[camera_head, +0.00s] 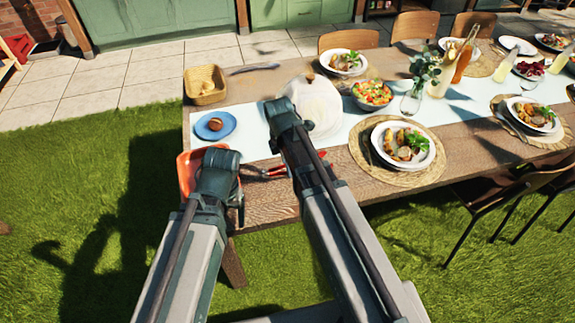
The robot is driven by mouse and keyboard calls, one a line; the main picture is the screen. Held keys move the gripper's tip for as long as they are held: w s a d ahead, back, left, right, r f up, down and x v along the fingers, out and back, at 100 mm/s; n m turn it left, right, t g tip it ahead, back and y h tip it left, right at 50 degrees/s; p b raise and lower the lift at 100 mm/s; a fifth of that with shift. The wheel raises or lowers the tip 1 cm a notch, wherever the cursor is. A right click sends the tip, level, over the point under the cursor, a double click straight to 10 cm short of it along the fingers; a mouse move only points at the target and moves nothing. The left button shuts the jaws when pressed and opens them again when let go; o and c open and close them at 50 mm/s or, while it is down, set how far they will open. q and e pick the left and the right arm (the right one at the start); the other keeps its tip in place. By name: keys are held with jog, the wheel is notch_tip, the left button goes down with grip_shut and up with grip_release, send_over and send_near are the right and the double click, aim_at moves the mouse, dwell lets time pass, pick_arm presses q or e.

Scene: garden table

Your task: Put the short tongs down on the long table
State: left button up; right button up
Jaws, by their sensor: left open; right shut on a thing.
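The short tongs (270,172), red and dark metal, show low over the near left end of the long table (270,205). Part of them is hidden behind my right arm, and a red bit shows on its other side. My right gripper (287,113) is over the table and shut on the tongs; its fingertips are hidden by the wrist. I cannot tell whether the tongs touch the tabletop. My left gripper (222,160) is open at the table's left end, in front of an orange-red container (187,172); its fingers are mostly hidden.
A salad bowl (372,95) and a set plate (403,143) on a woven mat are to the right. Bare wood shows along the near edge.

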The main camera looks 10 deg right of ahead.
aim_at(289, 186)
jog(key=shift+f+b, duration=3.55)
jog(key=shift+f, duration=0.25)
jog(key=o, duration=0.7)
jog(key=shift+r, duration=0.1)
jog(key=r+p, duration=0.4)
jog(key=a+r+p, duration=0.1)
jog(key=r+p, duration=0.8)
jog(key=shift+a+r+p, duration=0.2)
jog(key=shift+r+p, duration=0.1)
jog(key=shift+p, duration=0.1)
jog(key=shift+s, duration=0.1)
